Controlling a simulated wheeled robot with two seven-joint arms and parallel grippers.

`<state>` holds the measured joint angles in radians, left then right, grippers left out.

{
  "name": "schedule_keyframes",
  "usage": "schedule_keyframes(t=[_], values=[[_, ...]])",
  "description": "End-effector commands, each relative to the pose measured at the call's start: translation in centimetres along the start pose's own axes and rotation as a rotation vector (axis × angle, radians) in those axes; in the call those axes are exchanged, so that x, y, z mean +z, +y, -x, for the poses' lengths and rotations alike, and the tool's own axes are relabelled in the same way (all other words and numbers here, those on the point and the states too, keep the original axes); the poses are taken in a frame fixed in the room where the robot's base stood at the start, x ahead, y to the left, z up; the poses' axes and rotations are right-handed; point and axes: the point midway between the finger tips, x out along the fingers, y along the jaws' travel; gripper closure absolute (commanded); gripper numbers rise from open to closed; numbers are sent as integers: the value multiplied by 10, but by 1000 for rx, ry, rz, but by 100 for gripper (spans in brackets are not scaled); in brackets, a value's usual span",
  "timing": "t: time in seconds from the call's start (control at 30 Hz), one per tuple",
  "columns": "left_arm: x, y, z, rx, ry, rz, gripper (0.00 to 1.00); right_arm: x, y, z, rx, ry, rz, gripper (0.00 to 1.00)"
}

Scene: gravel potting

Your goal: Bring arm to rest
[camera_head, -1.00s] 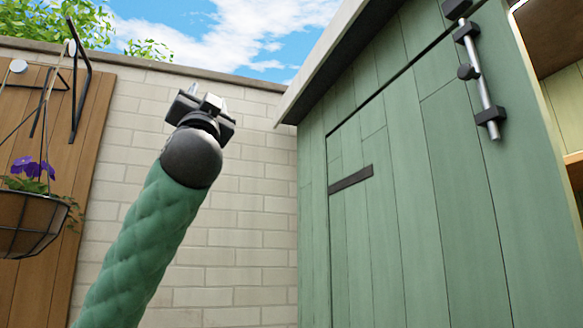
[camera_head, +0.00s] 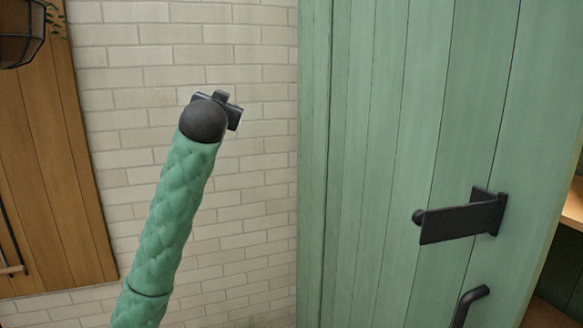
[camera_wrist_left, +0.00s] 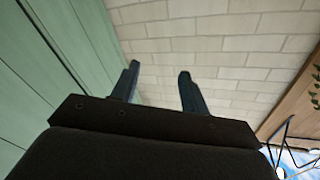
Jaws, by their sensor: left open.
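My left arm comes up from the lower left in the head view, in a green quilted sleeve with a dark ball-shaped wrist. My left gripper (camera_head: 218,98) is at its upper end, in front of the pale brick wall (camera_head: 260,180). In the left wrist view its two fingers (camera_wrist_left: 158,82) stand apart with nothing between them, so it is open and empty. The fingertips point toward the brick wall, and I see them touching nothing. My right gripper is not in view.
A green plank shed (camera_head: 400,130) stands on the right, with a dark latch plate (camera_head: 460,220) and a dark handle (camera_head: 470,304) sticking out. A wooden panel (camera_head: 50,170) and part of a hanging basket (camera_head: 20,32) are at the left. Lit shelves show at the far right.

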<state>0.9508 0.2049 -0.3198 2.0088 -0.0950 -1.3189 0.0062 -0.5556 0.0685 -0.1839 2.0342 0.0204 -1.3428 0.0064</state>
Motion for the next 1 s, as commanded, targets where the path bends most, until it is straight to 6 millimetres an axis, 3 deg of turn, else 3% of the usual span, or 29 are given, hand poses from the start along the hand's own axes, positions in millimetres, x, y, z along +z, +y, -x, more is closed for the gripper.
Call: schedule_keyframes(t=[0.03,0.1,0.47,0.77,1.0], values=[[25,11,-3,22,-36,8,55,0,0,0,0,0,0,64],[54,24,-6,50,-78,18,55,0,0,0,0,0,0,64],[204,90,1,174,-275,71,55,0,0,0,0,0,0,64],[323,139,31,251,-432,112,55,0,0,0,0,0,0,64],[416,175,69,297,-561,138,55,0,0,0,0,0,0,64]])
